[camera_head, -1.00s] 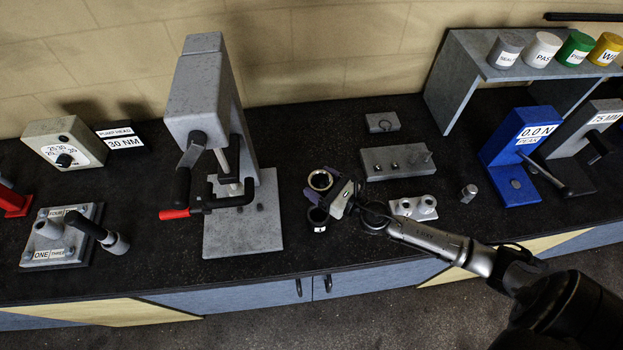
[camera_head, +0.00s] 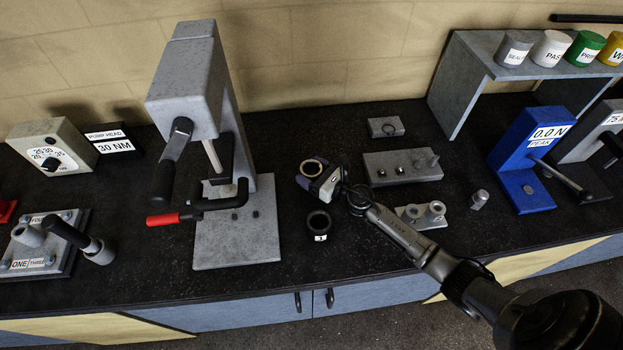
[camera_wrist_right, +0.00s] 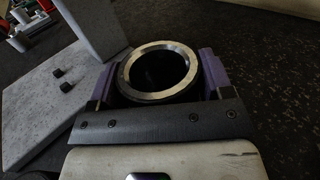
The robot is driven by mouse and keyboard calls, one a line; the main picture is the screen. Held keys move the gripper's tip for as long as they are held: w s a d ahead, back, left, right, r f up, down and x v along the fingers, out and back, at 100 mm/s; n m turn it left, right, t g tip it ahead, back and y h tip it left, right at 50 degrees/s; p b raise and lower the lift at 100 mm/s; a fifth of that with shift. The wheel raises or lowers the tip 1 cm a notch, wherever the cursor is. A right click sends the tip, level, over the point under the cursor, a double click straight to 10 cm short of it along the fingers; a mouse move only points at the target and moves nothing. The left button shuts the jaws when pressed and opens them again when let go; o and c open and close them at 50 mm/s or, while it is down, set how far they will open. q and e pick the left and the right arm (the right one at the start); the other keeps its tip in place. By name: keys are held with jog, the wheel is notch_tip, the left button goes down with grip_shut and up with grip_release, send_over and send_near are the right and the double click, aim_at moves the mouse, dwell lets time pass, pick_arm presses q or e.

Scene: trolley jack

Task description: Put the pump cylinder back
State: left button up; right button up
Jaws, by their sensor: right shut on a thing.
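A hollow cylinder with a bright metal rim and dark bore, seemingly the pump cylinder (camera_head: 315,163), is between the fingers of my right gripper (camera_head: 317,177). In the right wrist view the cylinder (camera_wrist_right: 186,72) shows its open end, with the purple finger pads of the right gripper (camera_wrist_right: 158,75) closed against both sides. Whether its lower end touches the bench is hidden. A black ring with a small white label (camera_head: 318,223) stands on the bench just in front of the gripper, apart from it. My left gripper is not in view.
A grey press (camera_head: 187,95) with a red-tipped handle stands left of the gripper on its base plate (camera_head: 240,250). A grey block with pegs (camera_head: 390,168) and a twin-socket block (camera_head: 410,216) are to the right. Dark bench lies clear between press and ring.

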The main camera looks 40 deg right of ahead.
notch_tip(320, 180, down, 2)
jog(key=shift+a+f+b, duration=0.1)
jog(key=shift+f+b, duration=0.1)
jog(key=shift+b, duration=0.2)
jog(key=shift+f, duration=0.1)
jog(key=shift+f, duration=0.1)
jog(key=o, duration=1.5)
jog(key=shift+c, duration=0.2)
